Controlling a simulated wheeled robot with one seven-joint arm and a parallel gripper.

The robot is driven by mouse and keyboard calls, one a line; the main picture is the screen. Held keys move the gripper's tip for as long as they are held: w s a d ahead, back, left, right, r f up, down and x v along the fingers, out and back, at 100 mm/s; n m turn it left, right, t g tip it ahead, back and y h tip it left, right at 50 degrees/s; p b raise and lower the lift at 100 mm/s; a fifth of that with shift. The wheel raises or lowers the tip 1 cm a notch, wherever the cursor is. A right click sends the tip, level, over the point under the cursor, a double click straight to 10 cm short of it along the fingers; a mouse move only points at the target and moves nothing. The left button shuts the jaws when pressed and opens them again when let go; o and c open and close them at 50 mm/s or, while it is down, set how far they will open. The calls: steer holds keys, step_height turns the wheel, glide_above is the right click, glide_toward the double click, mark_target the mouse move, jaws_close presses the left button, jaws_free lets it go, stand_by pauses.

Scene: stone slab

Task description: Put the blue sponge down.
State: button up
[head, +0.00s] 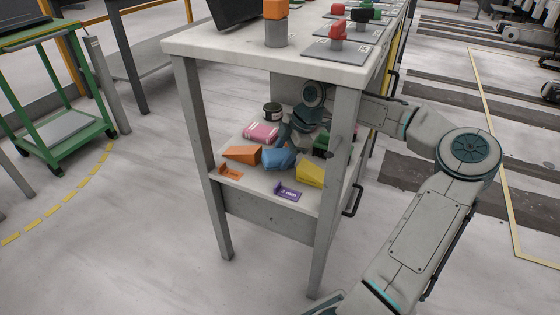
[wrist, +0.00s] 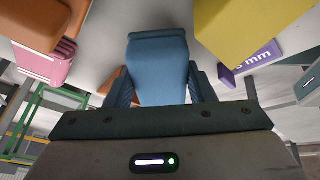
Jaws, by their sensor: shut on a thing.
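The blue sponge (head: 277,159) is at the lower shelf of the workbench, near the middle of the other items. It fills the middle of the wrist view (wrist: 158,65), with a finger of my gripper (wrist: 160,88) on each side. My gripper (head: 290,143) is shut on the sponge, reaching in under the bench top from the right. The fingers are partly hidden in the head view. I cannot tell whether the sponge touches the shelf (head: 255,196).
An orange wedge (head: 242,153) is close left of the sponge, a pink block (head: 262,132) behind left, a yellow block (head: 309,174) close right. Bench legs (head: 338,190) and the top (head: 270,58) bound the space.

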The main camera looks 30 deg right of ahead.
mark_target(280, 152)
steer(key=shift+w+a+g+h+b, duration=0.4)
steer(key=shift+g+h+b, duration=0.25)
steer(key=shift+g, duration=0.25)
steer(key=shift+s+f+b, duration=0.1)
steer(key=shift+f+b, duration=0.2)
steer(key=shift+f, duration=0.35)
steer(key=shift+f, duration=0.2)
steer(key=o, duration=0.9)
steer(key=shift+o, duration=0.2)
steer(key=shift+r, duration=0.15)
steer(key=p+v, duration=0.3)
steer(key=v, duration=0.3)
steer(key=shift+r, duration=0.1)
steer(key=d+p, duration=0.1)
steer(key=d, duration=0.3)
steer(key=s+d+p, duration=0.1)
steer(key=d, duration=0.3)
steer(key=d+f+p, duration=0.1)
steer(key=d+p, duration=0.1)
steer(key=d, duration=0.1)
steer(key=shift+s+d, duration=0.25)
steer(key=shift+d, duration=0.15)
steer(key=shift+s+a, duration=0.1)
